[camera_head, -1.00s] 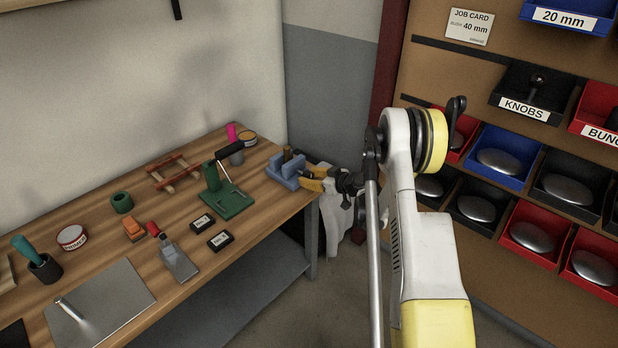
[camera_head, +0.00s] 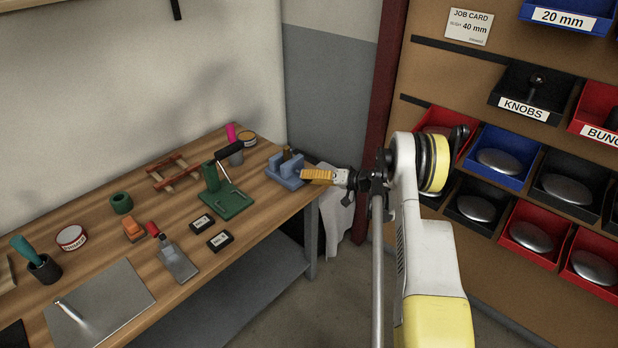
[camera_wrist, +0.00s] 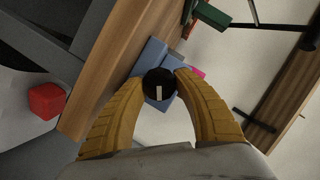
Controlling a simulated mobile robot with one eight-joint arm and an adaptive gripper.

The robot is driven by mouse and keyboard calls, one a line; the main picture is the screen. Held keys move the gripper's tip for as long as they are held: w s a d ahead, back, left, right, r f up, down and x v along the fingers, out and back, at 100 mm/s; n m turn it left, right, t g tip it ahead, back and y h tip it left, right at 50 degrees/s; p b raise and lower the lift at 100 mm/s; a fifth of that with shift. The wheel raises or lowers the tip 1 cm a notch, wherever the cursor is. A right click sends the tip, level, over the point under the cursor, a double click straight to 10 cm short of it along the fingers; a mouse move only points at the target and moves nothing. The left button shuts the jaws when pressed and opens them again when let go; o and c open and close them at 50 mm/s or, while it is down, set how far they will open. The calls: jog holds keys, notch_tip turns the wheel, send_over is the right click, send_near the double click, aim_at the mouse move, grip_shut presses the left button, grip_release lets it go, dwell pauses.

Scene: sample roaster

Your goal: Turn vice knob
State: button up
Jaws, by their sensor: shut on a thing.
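The blue vice (camera_head: 287,170) stands at the right end of the wooden bench. It also shows in the wrist view (camera_wrist: 150,53), behind the knob. The vice knob (camera_wrist: 159,84) is round and black with a white mark on its face. My gripper (camera_head: 305,176) reaches in from the right at the vice. In the wrist view its two yellow fingers (camera_wrist: 160,98) are closed on either side of the knob. In the head view the knob is hidden by the fingers.
A green press (camera_head: 226,197) with a black-gripped lever stands on the bench left of the vice. A pink item (camera_head: 232,131) and a tin (camera_head: 247,139) stand behind it. A red block (camera_wrist: 47,101) shows at left in the wrist view. Bins (camera_head: 500,160) line the right wall.

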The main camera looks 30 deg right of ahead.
jog(key=m+y, duration=0.2)
jog(key=m, duration=0.3)
jog(key=shift+f+t, duration=0.1)
jog(key=shift+t, duration=0.3)
dwell(0.4)
jog(key=o, duration=1.2)
